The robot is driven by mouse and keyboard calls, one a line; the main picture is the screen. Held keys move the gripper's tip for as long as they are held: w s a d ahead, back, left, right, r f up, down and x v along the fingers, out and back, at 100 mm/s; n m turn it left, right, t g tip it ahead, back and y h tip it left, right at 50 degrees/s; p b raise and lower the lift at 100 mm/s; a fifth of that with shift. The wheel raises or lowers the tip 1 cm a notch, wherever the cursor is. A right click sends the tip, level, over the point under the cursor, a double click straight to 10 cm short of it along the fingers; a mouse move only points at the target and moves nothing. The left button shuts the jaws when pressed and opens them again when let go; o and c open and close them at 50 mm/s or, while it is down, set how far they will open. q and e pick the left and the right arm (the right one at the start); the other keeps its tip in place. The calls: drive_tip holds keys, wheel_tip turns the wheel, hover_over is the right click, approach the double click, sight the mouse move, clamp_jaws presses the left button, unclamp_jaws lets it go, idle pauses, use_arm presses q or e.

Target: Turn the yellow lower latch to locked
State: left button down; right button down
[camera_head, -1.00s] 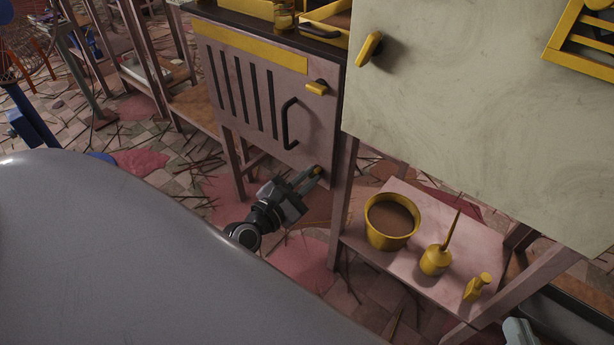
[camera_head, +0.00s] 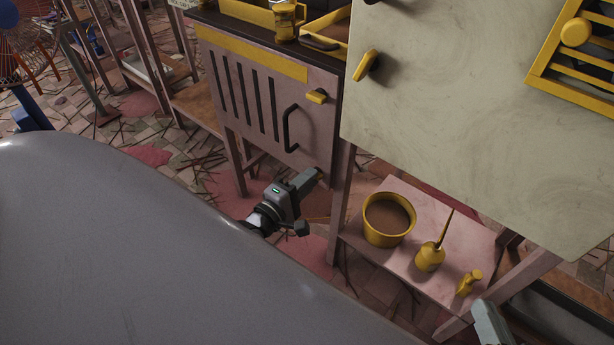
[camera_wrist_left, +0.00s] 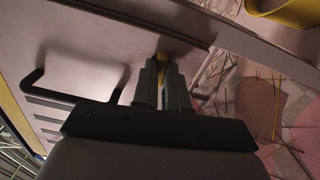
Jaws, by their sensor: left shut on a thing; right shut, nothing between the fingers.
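The yellow lower latch (camera_wrist_left: 163,58) is at the corner of the pink slatted door (camera_head: 235,125), between the fingertips of my left gripper (camera_wrist_left: 162,80). In the head view my left gripper (camera_head: 318,175) is at the door's lower right corner, shut on the latch and hiding nearly all of it, so its exact angle cannot be told. The yellow upper latch (camera_head: 317,97) is on the same door above the black handle (camera_head: 289,128). Part of my right gripper (camera_head: 490,324) shows at the bottom right edge, shut and empty.
A pink low shelf (camera_head: 405,262) right of the door holds a yellow pot (camera_head: 388,222), an oil can (camera_head: 430,257) and a small yellow object (camera_head: 469,282). A pale panel (camera_head: 470,130) with a yellow knob (camera_head: 366,66) overhangs it. A table leg stands close right of my left gripper.

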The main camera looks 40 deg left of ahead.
use_arm(q)
drive_tip(key=shift+m, duration=0.6)
use_arm(e)
drive_tip(key=shift+a+f+g, duration=0.1)
drive_tip(key=shift+a+g, duration=0.1)
drive_tip(key=shift+g, duration=0.1)
use_arm(q)
drive_tip(key=shift+m+p, duration=0.3)
use_arm(e)
drive_tip(key=shift+w+a, duration=0.1)
drive_tip(key=shift+w, duration=0.05)
use_arm(q)
drive_tip(key=c, duration=1.2)
unclamp_jaws()
drive_tip(key=shift+o, duration=0.2)
drive_tip(key=s+p, duration=0.2)
drive_tip(key=s, duration=0.5)
drive_tip(key=shift+a, duration=0.25)
use_arm(e)
drive_tip(key=shift+s+d+h, duration=0.25)
drive_tip(key=shift+d+h, duration=0.15)
drive_tip(key=shift+d, duration=0.2)
